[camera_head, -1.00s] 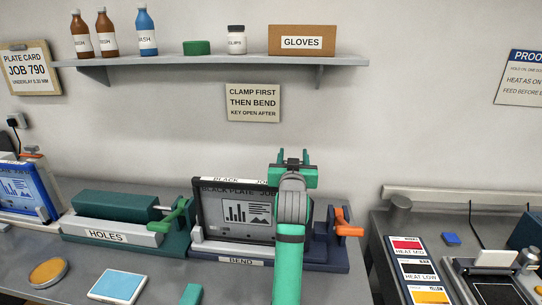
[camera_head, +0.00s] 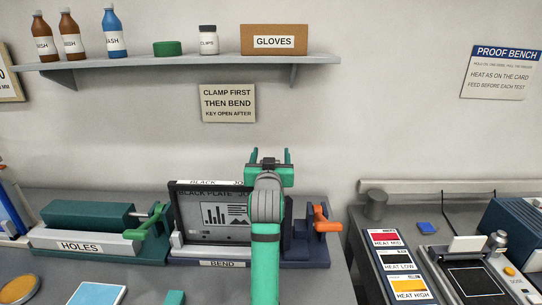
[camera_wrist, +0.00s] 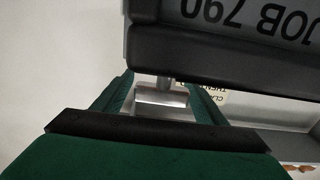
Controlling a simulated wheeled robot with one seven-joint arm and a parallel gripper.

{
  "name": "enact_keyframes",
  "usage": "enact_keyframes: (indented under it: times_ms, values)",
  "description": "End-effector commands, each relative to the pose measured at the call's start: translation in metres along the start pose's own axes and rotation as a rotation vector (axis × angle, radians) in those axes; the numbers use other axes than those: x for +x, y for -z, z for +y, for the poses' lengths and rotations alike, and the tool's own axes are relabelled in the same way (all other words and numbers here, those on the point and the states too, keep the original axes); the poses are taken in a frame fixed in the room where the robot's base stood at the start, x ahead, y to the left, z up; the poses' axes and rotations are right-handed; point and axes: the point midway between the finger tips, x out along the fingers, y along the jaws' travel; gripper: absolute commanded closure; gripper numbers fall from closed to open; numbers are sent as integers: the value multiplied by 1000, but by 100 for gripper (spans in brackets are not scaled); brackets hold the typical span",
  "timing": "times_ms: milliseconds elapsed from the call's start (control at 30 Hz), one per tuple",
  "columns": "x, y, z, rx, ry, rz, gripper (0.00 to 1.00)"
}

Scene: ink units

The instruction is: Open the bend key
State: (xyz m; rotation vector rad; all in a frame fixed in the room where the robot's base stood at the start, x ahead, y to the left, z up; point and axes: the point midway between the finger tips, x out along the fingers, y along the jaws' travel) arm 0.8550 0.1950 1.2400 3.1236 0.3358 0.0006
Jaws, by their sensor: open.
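The bend unit, dark blue with a BEND label (camera_head: 222,264), stands on the bench in the head view. A black-framed plate (camera_head: 212,213) marked BLACK PLATE stands upright in it. An orange handle (camera_head: 322,220) is at the unit's right end; I cannot tell whether it is the bend key. My gripper (camera_head: 270,157) is open, with its fingertips up, above the unit and left of the orange handle. My arm hides part of the unit. In the wrist view, a small metallic piece (camera_wrist: 160,98) shows between the green fingers, below a dark bar lettered JOB 790 (camera_wrist: 235,45); I cannot tell contact.
The green HOLES unit (camera_head: 90,222) with a green handle (camera_head: 150,222) stands to the left. A shelf (camera_head: 190,63) with bottles and a GLOVES box (camera_head: 274,40) is above. The proof bench with heat cards (camera_head: 398,260) is at right, past a gap.

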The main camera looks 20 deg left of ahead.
Motion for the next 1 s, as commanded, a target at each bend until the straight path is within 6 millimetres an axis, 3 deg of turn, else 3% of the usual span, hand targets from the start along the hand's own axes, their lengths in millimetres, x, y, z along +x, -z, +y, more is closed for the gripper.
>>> enact_keyframes:
  times_ms: [167, 500, 700, 1000]
  values:
    - [-11, 0, -1, 0, 1, 2, 34]
    - [-72, 0, -1, -1, 1, 1, 34]
    - [-98, 0, 0, 0, 0, 2, 34]
    - [-108, 0, 0, 0, 0, 0, 34]
